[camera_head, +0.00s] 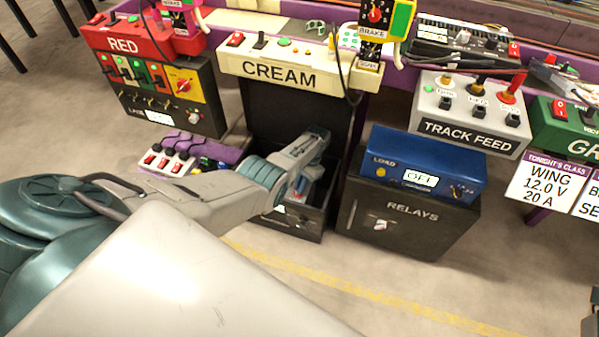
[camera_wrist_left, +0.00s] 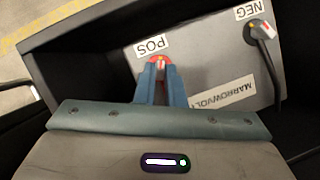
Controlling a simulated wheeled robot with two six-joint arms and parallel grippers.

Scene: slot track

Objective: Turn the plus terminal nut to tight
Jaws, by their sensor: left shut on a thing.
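The plus terminal nut (camera_wrist_left: 161,61) is a red round part with a pale marking on top, next to the POS label (camera_wrist_left: 153,46) in the left wrist view. My left gripper (camera_wrist_left: 161,70) is shut on it, with a blue finger on either side; the fingers hide part of the nut. In the head view my left gripper (camera_head: 300,187) reaches down into the open dark battery box (camera_head: 312,222) under the CREAM panel. The nut is hard to make out there.
The NEG terminal (camera_wrist_left: 259,28) has a dark cable running from it in the left wrist view. The box walls surround the gripper closely. A RELAYS cabinet (camera_head: 405,225) stands to the right, and a switch strip (camera_head: 178,153) to the left.

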